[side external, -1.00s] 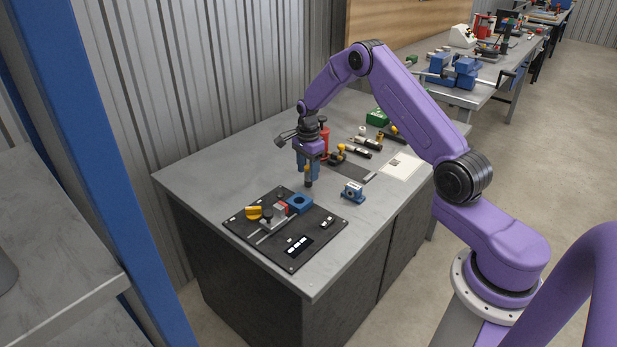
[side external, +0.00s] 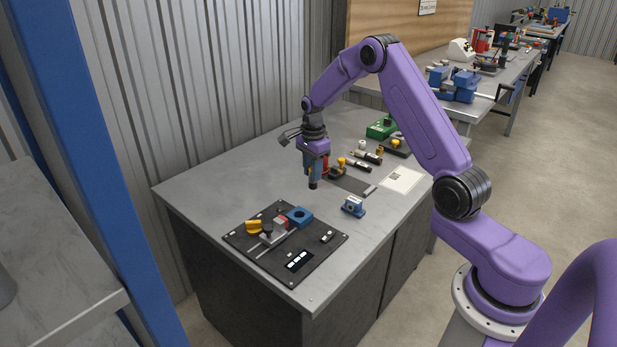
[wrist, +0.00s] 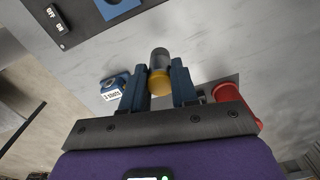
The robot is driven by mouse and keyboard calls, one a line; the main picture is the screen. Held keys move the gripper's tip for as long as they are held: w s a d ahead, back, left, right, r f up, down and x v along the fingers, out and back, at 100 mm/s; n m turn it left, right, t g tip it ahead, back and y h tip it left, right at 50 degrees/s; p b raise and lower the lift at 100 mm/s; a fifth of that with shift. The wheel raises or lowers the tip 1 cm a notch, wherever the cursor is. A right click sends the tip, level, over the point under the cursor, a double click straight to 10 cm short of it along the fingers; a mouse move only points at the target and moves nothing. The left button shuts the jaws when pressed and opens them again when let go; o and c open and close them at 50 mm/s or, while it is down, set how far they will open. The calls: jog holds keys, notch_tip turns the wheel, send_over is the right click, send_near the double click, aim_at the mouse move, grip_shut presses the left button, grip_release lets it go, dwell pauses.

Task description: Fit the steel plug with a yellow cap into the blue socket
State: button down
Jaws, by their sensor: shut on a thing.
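The steel plug (wrist: 160,58) is held between the two blue fingers of my gripper (wrist: 158,88). Its yellow cap (wrist: 158,82) sits between the fingers and its grey steel end points away from the palm. In the side view my gripper (side external: 313,170) points down, with the plug's dark end (side external: 313,185) showing below the fingers, apparently above the bench. The blue socket (side external: 299,216) has a round opening and sits on the black board, in front of and below the plug. Part of a blue block, likely the socket (wrist: 116,8), shows at the top of the wrist view.
A small blue labelled device (side external: 353,207) stands right of the board. A red cylinder (wrist: 236,98) is close beside my gripper. Several tools lie behind; the bench's left side is clear.

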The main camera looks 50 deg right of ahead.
jog(key=s+a+r, duration=0.3)
jog(key=s+r, duration=0.4)
jog(key=s, duration=0.4)
jog(key=s+a+r, duration=0.1)
jog(key=s+a, duration=0.4)
jog(key=a, duration=0.3)
jog(key=shift+w+d+f, duration=0.25)
jog(key=shift+w+f, duration=1.85)
jog(key=shift+w, duration=0.1)
jog(key=shift+w+d+f, duration=0.3)
jog(key=shift+w+f, duration=1.85)
jog(key=shift+w, duration=0.05)
jog(key=shift+w+d+f, duration=0.25)
jog(key=shift+w+f, duration=1.85)
jog(key=shift+w, duration=0.1)
jog(key=shift+f, duration=0.2)
jog(key=c, duration=0.9)
grip_release()
jog(key=shift+o, duration=0.2)
